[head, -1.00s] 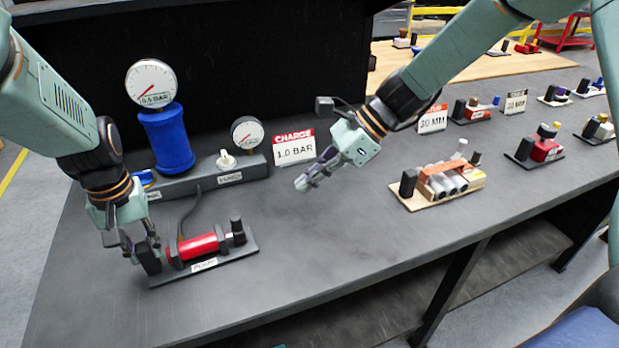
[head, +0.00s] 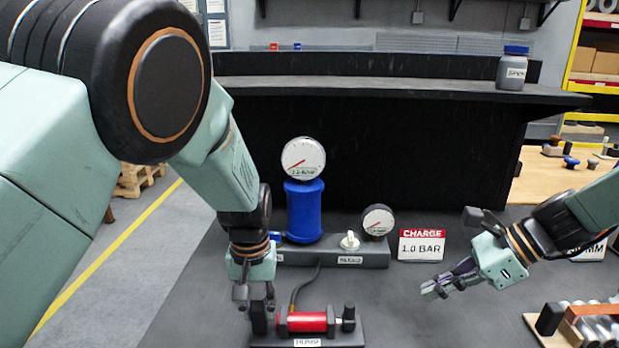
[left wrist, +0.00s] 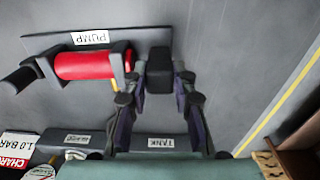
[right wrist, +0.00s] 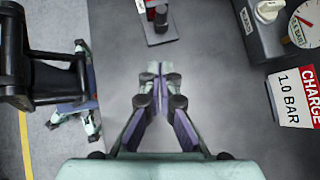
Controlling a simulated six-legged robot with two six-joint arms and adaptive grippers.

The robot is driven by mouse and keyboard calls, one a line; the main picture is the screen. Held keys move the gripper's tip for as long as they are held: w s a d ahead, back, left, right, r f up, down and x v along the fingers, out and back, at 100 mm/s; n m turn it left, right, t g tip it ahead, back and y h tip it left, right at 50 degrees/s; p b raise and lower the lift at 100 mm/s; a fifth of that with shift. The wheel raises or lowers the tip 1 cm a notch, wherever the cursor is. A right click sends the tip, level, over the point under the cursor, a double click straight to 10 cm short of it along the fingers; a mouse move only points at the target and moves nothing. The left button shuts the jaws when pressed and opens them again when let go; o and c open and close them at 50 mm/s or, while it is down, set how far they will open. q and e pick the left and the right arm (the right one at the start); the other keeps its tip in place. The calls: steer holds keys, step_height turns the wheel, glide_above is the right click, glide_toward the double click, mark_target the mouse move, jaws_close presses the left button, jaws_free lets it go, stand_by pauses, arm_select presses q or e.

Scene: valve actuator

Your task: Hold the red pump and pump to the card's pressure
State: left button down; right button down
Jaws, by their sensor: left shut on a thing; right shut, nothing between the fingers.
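The red pump (head: 307,322) lies on its dark base plate, labelled PUMP, at the front of the bench; it also shows in the left wrist view (left wrist: 85,65). A black upright block (left wrist: 159,75) stands at one end of that plate. My left gripper (head: 257,300) is shut on this block, one finger on each side. The pump's black handle (head: 348,318) is at the other end. The card (head: 421,246) reads CHARGE 1.0 BAR. My right gripper (head: 432,291) is shut and empty above the bench, right of the pump; its fingertips meet in the right wrist view (right wrist: 158,75).
A blue tank (head: 305,211) with a large gauge (head: 303,158) stands behind the pump; the gauge's digits are hard to read. A smaller gauge (head: 378,220) and a white knob (head: 349,241) share its grey base. A hose runs to the pump. A wooden tray (head: 575,325) sits right.

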mark_target(352, 305)
steer(key=c, duration=2.1)
jaws_free()
steer(key=shift+o, duration=1.4)
steer(key=shift+s+a+f, duration=0.1)
steer(key=shift+a+f, duration=0.1)
steer(key=shift+a, duration=0.15)
steer(key=o, duration=0.3)
steer(key=a, duration=0.1)
steer(key=w+a, duration=0.1)
steer(key=a, duration=0.3)
steer(key=shift+w+r, duration=0.2)
steer(key=shift+r, duration=0.1)
steer(key=shift+o, duration=0.2)
steer(key=x, duration=1.2)
steer(key=shift+w+a+r, duration=0.1)
steer(key=shift+a+r, duration=0.05)
steer(key=shift+a, duration=0.05)
jaws_close()
